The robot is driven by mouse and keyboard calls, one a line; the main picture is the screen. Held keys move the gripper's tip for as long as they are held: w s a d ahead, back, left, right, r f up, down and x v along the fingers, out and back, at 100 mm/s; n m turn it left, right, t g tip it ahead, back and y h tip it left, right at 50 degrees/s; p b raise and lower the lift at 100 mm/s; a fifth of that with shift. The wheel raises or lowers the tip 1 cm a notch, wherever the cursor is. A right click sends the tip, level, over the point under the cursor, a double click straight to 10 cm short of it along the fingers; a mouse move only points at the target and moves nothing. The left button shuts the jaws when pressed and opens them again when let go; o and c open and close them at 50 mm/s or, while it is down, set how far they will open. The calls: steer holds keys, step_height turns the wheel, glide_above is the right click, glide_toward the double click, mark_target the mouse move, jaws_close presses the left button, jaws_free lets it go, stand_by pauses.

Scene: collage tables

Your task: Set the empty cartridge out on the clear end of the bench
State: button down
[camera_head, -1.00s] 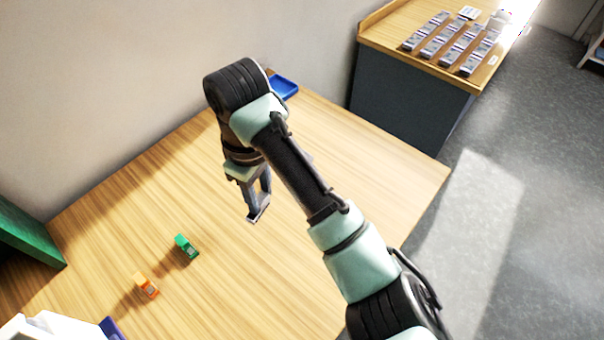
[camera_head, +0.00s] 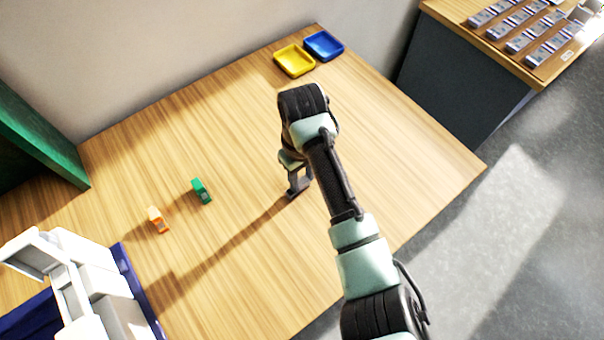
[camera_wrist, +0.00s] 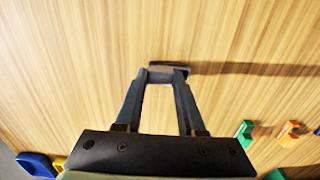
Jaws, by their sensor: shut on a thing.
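My gripper (camera_head: 296,192) is shut on a small dark grey piece, which looks like the cartridge (camera_wrist: 168,69). The piece sits between the fingertips in the wrist view, and the fingers partly hide it. In the head view the gripper points down over the bare middle of the wooden bench (camera_head: 230,130), with a long shadow running to the lower left. The piece is low over the wood; I cannot tell whether it touches. A green cartridge (camera_head: 201,191) and an orange cartridge (camera_head: 158,220) stand on the bench to the left of my gripper.
A yellow tray (camera_head: 294,60) and a blue tray (camera_head: 323,46) stand at the back corner. A white device (camera_head: 90,290) by a dark blue surface is at lower left, a green panel (camera_head: 40,140) at far left. Bare wood surrounds the gripper. Another table (camera_head: 490,45) stands beyond.

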mark_target(303, 180)
steer(key=shift+f, duration=0.25)
steer(key=shift+f, duration=0.15)
steer(key=c, duration=0.5)
jaws_free()
step_height(303, 180, up, 12)
steer(key=shift+r+p, duration=0.25)
steer(key=shift+p, duration=0.35)
